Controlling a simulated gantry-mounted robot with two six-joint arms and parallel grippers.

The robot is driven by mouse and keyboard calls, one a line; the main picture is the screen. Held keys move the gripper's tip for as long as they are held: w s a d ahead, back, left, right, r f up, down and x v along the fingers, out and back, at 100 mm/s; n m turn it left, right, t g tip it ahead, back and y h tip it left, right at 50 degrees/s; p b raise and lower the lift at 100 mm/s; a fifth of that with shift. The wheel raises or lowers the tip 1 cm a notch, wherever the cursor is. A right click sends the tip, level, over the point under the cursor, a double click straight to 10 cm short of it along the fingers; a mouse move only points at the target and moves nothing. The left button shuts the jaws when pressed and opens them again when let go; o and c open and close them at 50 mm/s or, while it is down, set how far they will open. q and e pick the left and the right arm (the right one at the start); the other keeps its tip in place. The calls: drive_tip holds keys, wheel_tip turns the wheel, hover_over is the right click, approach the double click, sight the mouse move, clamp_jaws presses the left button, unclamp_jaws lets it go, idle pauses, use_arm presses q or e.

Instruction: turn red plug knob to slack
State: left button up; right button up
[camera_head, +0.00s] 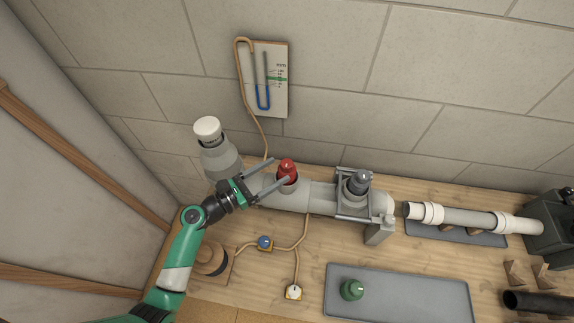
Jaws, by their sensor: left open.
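The red plug knob (287,168) stands up from a grey pipe fitting on the bench, near the middle of the head view. My left gripper (279,171) reaches in from the lower left. Its two long fingers are spread, one pointing behind the knob and one at its front left side. The fingertips are close to the knob; I cannot tell whether they touch it. The gripper is open and holds nothing. My right gripper is not in view.
A grey knob (358,181) sits in a bracket to the right. A white-capped pipe (208,130) rises behind my left gripper. A manometer board (265,80) hangs on the wall. A grey tray (420,297) holds a green knob (351,289). Hoses and a blue valve (264,242) lie in front.

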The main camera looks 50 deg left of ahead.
sight(281, 168)
use_arm(q)
drive_tip(key=w, duration=0.5)
drive_tip(key=shift+d+b, duration=0.3)
drive_tip(key=shift+d, duration=0.05)
drive_tip(key=shift+s, duration=0.1)
drive_tip(key=shift+c, duration=0.2)
clamp_jaws()
